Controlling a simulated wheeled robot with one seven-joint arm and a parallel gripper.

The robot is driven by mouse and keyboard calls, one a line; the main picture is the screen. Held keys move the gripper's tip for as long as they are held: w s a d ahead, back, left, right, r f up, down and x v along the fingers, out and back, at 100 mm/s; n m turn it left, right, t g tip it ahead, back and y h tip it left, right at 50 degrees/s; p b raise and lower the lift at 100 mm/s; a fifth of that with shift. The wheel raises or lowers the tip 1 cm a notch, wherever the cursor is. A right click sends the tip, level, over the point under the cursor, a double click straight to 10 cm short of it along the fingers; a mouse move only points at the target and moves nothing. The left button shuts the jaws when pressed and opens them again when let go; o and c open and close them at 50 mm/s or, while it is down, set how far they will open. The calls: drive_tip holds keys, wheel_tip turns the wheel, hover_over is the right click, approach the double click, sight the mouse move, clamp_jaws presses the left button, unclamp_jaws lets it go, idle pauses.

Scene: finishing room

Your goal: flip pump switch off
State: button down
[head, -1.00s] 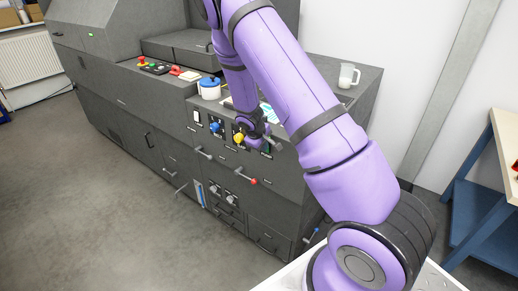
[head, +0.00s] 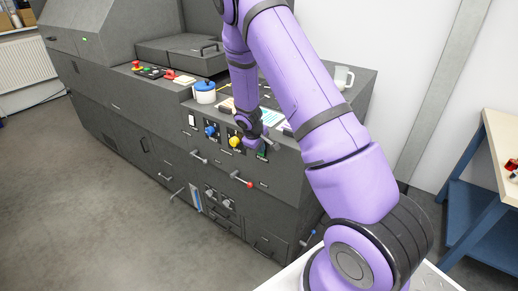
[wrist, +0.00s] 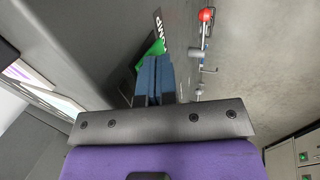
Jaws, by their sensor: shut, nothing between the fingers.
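The pump switch shows in the wrist view as a green rocker (wrist: 151,49) on a dark plate, beside a black label whose visible letters seem to be part of "PUMP". In the head view it is a small green patch (head: 262,150) on the grey machine's front, right of the yellow knob. My gripper (wrist: 154,62) is shut and empty, its blue fingers side by side. The fingertips overlap the lower edge of the green rocker in the wrist view; I cannot tell whether they touch it. In the head view my gripper (head: 272,143) is small and close to the panel.
The yellow knob (head: 235,141) and blue knob (head: 210,131) sit left of the switch. A red-tipped lever (head: 242,180) sticks out below. A blue-lidded pot (head: 205,92) and a clear mug (head: 343,77) stand on top. Floor at left is clear.

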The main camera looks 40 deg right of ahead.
drive_tip(key=shift+r, duration=0.1)
drive_tip(key=shift+r, duration=0.75)
